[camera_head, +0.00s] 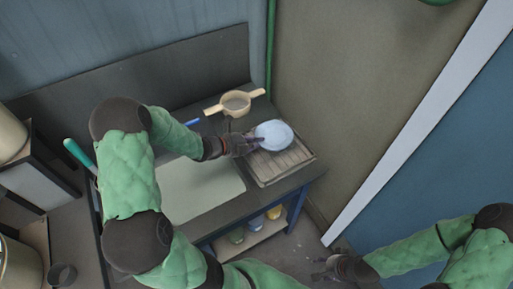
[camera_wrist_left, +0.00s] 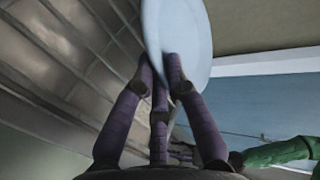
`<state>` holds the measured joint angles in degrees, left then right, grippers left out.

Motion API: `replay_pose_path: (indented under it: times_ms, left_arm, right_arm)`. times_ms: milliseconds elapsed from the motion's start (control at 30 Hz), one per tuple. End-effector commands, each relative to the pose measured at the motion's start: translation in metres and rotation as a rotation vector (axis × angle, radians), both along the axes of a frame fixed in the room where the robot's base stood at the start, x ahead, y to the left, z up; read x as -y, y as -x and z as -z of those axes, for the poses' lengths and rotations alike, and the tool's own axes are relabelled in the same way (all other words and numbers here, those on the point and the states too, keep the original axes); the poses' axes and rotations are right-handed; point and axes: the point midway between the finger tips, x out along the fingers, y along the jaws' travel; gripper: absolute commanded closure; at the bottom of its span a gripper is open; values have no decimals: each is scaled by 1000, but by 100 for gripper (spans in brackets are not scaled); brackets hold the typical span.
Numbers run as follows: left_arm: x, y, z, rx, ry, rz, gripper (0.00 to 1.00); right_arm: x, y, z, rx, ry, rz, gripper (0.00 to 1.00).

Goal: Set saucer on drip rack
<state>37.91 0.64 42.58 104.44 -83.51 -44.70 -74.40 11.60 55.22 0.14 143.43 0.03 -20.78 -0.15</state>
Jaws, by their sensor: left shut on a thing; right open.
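The saucer (camera_head: 274,135) is a pale blue-white round plate over the back part of the drip rack (camera_head: 284,166), a slatted grey-brown board at the right end of the counter. My left gripper (camera_head: 252,142) is shut on the saucer's left edge. In the left wrist view the saucer (camera_wrist_left: 190,30) stands out from between the fingertips of the left gripper (camera_wrist_left: 165,75), with rack slats (camera_wrist_left: 70,55) at the left. I cannot tell whether the saucer touches the rack. My right gripper (camera_head: 325,268) is open and empty, low at the right, away from the counter.
A beige strainer (camera_head: 236,101) with two handles sits behind the rack, near a blue object (camera_head: 193,122). The sink area (camera_head: 200,190) lies left of the rack under my left arm. The wall (camera_head: 340,90) is close at the right.

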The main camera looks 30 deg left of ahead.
Motion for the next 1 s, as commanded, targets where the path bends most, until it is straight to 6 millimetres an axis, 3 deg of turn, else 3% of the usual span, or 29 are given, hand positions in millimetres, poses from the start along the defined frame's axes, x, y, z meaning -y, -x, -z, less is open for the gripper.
replay_pose_path:
  times_ms: [167, 567, 600, 633, 1000]
  left_arm:
    - [0, 0, 28, -1, 2, 0, 100]
    - [0, 0, 33, 1, 1, 1, 100]
    - [0, 1, 33, 0, 0, 1, 80]
    - [0, 1, 33, 0, 0, 1, 75]
    - [0, 1, 31, 0, 0, 1, 75]
  right_arm:
    - [0, 0, 12, 0, 0, 0, 51]
    - [0, 0, 14, 0, 0, 0, 51]
    - [0, 0, 14, 0, 0, 0, 51]
    - [0, 0, 14, 0, 0, 0, 51]
    - [0, 0, 12, 0, 0, 0, 51]
